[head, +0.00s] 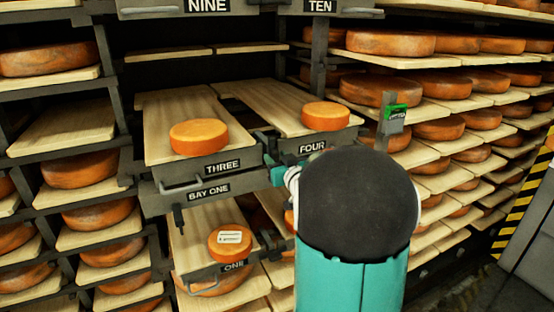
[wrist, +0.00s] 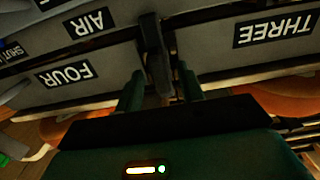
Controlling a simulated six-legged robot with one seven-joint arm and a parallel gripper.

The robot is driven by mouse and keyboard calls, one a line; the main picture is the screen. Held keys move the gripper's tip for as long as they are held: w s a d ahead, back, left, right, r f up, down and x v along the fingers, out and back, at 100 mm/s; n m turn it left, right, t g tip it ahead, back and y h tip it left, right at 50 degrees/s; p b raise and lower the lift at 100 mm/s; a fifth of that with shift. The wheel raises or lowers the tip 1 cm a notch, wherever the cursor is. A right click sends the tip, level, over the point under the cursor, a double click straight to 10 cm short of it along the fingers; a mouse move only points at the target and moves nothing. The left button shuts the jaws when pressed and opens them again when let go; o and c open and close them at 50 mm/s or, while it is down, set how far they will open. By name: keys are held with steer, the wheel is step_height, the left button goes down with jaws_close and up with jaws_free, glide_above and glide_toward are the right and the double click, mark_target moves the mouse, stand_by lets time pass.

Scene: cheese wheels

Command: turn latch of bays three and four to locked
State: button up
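The dark latch (wrist: 153,40) sits between the drawer fronts labelled THREE (wrist: 275,32) and FOUR (wrist: 70,75), which are upside down in the wrist view. In the head view, bay three (head: 222,168) and bay four (head: 312,148) stand side by side, each with an orange cheese wheel on its board. My gripper (wrist: 162,88) points at the latch, its two green fingers apart, one on each side of the lever's lower end. I see gaps beside the lever; whether a finger touches it I cannot tell. In the head view my arm hides most of the gripper (head: 277,172).
A BAY ONE plate (head: 208,191) and a lower board with a labelled cheese (head: 230,242) lie below. Racks of cheese wheels (head: 82,168) line both sides. Bays NINE and TEN hang above.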

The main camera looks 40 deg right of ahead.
steer(key=shift+w, duration=0.2)
jaws_close()
steer(key=shift+m, duration=0.4)
steer(key=m, duration=0.3)
steer(key=shift+d+m, duration=0.15)
steer(key=shift+m, duration=0.15)
steer(key=m, duration=0.4)
steer(key=shift+s+f+m, duration=0.1)
steer(key=shift+f+m, duration=0.05)
steer(key=shift+m, duration=0.15)
steer(key=m, duration=0.4)
steer(key=shift+d+f, duration=0.1)
steer(key=shift+f+m, duration=0.1)
steer(key=shift+m, duration=2.4)
